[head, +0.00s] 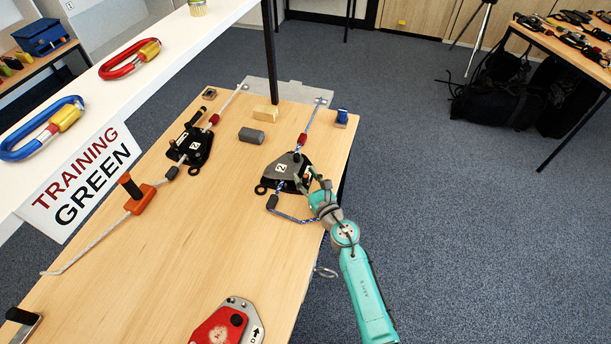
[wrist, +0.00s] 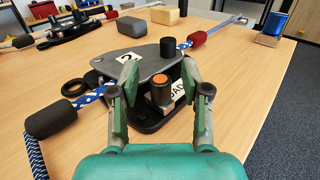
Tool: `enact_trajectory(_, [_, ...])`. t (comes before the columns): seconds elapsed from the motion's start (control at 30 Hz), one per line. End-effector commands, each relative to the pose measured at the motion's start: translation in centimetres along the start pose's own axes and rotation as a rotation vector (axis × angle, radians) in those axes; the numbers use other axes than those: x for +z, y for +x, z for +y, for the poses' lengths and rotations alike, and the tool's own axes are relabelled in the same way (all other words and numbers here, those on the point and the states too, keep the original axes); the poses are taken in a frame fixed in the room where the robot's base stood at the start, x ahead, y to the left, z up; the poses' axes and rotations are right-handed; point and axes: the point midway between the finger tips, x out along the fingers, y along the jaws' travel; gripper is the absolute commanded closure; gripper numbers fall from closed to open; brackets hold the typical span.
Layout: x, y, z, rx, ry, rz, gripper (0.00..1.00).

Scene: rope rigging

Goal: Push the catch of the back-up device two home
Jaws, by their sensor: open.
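The near back-up device (head: 290,165) is a dark grey plate with a white number tag, which seems to read 2, on a blue-and-white rope. My gripper (head: 314,182) is at the device's right side. In the wrist view my gripper (wrist: 158,80) is open, its fingers on either side of the pin. Contact cannot be told.
Another tagged device (head: 190,145) on a white rope lies to the left. A grey block (head: 251,135) and a wooden block (head: 265,113) lie behind. A red device (head: 228,325) is at the front. A shelf (head: 110,100) overhangs the table's left. The table centre is bare.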

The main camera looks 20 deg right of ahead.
Motion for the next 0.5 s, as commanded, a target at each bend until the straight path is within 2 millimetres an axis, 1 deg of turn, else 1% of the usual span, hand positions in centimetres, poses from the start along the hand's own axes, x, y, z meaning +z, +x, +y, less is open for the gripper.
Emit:
enact_trajectory(0.13, [-0.08,0.48,0.02,0.000,0.000,0.001,0.53])
enact_trajectory(0.37, [-0.06,0.51,0.00,0.000,0.000,0.001,0.53])
enact_trajectory(0.47, [-0.05,0.50,0.00,0.000,0.000,0.001,0.75])
enact_trajectory(0.5, [-0.05,0.50,0.00,0.000,0.000,0.001,0.85])
